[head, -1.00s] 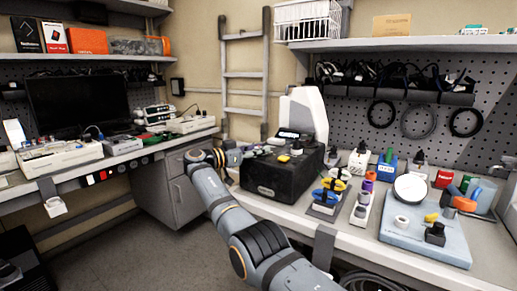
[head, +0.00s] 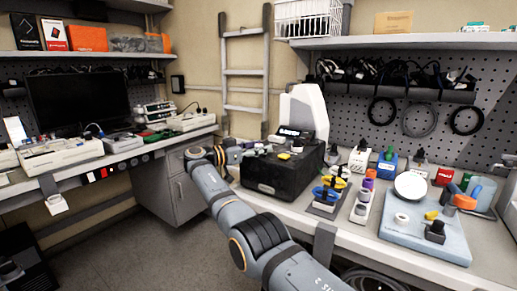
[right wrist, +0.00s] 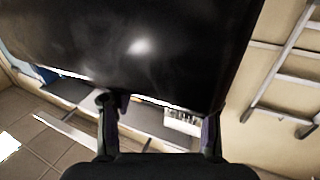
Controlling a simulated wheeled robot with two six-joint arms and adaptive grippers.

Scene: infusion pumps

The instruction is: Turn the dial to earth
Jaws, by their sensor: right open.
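The black box-shaped unit (head: 283,172) stands near the left end of the right bench, with small light and yellow parts on top. No dial marked earth can be made out in either view. My right gripper (head: 247,151) is at the upper left side of this black unit in the head view. In the right wrist view the gripper (right wrist: 160,112) is open, its two dark fingers apart with nothing between them. A large glossy black surface (right wrist: 140,45) fills the top of that view, close to the fingertips. My left gripper is not in view.
A white device (head: 304,108) stands behind the black unit. Small coloured parts crowd the bench to its right, by a light blue board (head: 425,240). A ladder (head: 245,75) leans at the back wall. The left bench holds a monitor (head: 78,103).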

